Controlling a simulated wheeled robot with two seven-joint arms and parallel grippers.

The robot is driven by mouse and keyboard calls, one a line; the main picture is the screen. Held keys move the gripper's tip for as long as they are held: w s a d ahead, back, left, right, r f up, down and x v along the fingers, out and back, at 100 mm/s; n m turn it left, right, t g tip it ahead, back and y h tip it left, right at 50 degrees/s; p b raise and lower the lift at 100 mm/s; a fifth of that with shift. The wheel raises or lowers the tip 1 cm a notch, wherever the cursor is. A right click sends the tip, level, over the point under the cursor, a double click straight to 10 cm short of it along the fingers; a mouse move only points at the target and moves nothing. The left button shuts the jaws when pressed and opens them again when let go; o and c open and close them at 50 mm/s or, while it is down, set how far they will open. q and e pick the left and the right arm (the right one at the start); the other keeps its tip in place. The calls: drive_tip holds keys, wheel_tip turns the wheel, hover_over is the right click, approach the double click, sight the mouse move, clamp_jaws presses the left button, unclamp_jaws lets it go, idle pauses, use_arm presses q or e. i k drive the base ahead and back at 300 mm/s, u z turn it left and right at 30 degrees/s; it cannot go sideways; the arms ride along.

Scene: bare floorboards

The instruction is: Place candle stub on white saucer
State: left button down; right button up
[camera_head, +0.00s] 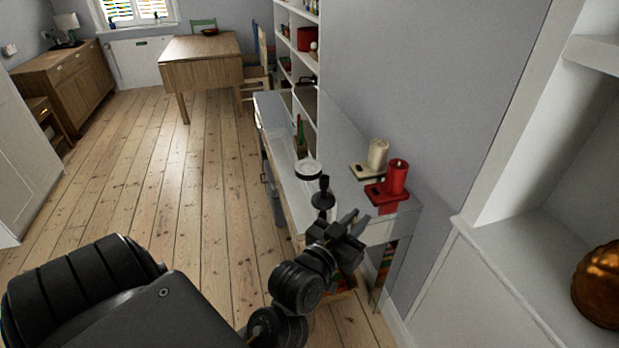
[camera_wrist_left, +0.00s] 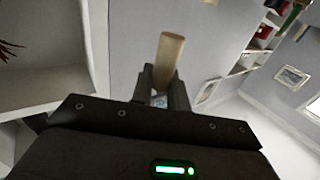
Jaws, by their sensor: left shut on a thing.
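The white saucer (camera_head: 308,168) lies on the narrow white table, beyond my left gripper (camera_head: 352,224) in the head view. In the left wrist view my left gripper (camera_wrist_left: 163,88) is shut on a pale tan cylinder, which I take for the candle stub (camera_wrist_left: 170,55); it sticks out past the fingertips. The stub cannot be made out in the head view. The gripper is at the near end of the table, nearer to me than the saucer and to its right. My right gripper is not in view.
A dark stemmed object (camera_head: 323,194) stands between the gripper and the saucer. A cream candle (camera_head: 378,154) and a red candle (camera_head: 397,177) stand on holders at the table's right side. White shelves (camera_head: 297,65) rise behind. Open floorboards (camera_head: 205,200) lie to the left.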

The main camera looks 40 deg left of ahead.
sight(308, 168)
drive_tip(key=k, duration=0.2)
drive_tip(key=z, duration=3.2)
drive_tip(key=k, duration=2.85)
drive_tip(key=u, duration=1.45)
